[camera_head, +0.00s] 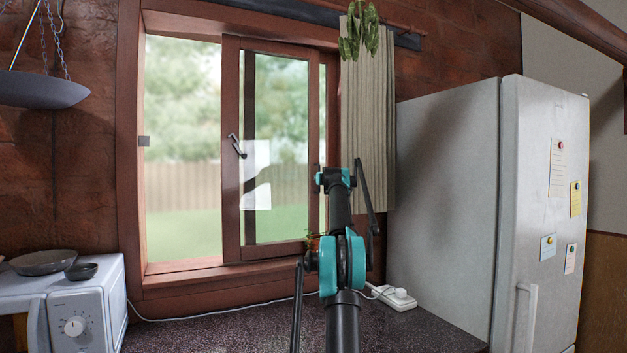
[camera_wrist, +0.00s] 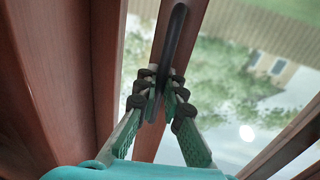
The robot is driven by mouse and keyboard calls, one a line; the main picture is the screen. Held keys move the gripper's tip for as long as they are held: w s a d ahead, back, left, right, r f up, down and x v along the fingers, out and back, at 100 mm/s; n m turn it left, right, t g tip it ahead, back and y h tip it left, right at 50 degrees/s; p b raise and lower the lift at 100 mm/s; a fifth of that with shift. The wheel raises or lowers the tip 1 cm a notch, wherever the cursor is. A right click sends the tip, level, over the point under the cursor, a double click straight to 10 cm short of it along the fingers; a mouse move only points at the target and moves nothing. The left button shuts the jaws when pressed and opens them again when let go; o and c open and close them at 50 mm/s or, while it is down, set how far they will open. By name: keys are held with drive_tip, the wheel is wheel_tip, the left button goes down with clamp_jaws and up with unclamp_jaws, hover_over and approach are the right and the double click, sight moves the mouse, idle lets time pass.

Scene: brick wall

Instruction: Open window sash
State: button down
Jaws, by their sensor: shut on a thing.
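The brown wooden window sash (camera_head: 231,200) stands in the right part of the window frame, with the left part of the opening clear of it. A small dark latch (camera_head: 238,146) shows on its left stile. In the wrist view, my gripper (camera_wrist: 160,92) is shut on a dark curved handle (camera_wrist: 175,38) fixed to a brown stile. The fingers are on both sides of the handle's lower end.
A white fridge (camera_head: 445,180) stands at the right, with a curtain (camera_head: 370,120) beside the window. A microwave (camera_head: 75,310) with dishes on top is at the lower left. A power strip (camera_head: 392,297) lies on the dark counter (camera_head: 215,330) below. A hanging scale pan (camera_head: 40,92) is at the upper left.

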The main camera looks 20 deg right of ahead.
drive_tip(key=shift+d, duration=0.8)
drive_tip(key=c, duration=1.6)
unclamp_jaws()
drive_tip(key=shift+a, duration=0.1)
drive_tip(key=shift+s+a, duration=0.3)
drive_tip(key=shift+s, duration=1.65)
drive_tip(key=shift+s+a, duration=0.3)
drive_tip(key=shift+s, duration=1.7)
drive_tip(key=shift+s+a, duration=0.3)
drive_tip(key=shift+s, duration=1.65)
drive_tip(key=shift+c, duration=0.4)
